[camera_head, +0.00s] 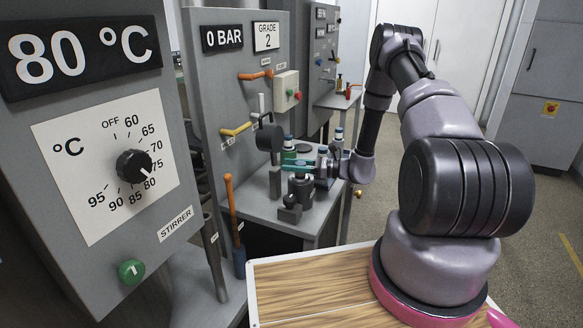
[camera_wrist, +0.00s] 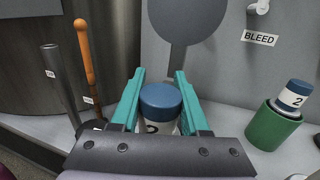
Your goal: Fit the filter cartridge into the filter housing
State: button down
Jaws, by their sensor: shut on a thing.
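My gripper (camera_wrist: 158,112) has teal fingers shut on a filter cartridge (camera_wrist: 161,101), a white cylinder with a blue cap and a partly hidden number. The cartridge looks upright, its lower part hidden by my gripper. In the head view my gripper (camera_head: 297,166) is above the grey bench, just over a dark cylinder (camera_head: 301,188) that may be the filter housing. A round dark disc (camera_head: 270,138), perhaps the housing lid, stands upright left of my gripper; this disc also fills the top of the wrist view (camera_wrist: 187,18). I cannot tell whether the cartridge touches the housing.
Another cartridge marked 2 (camera_wrist: 292,97) stands in a green holder (camera_wrist: 271,129) at the right. The gauge panel reads 0 BAR (camera_head: 222,38).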

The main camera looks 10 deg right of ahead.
jog(key=shift+f, duration=0.3)
jog(key=shift+f, duration=0.2)
jog(key=shift+c, duration=2)
grip_release()
jog(key=shift+r, duration=0.1)
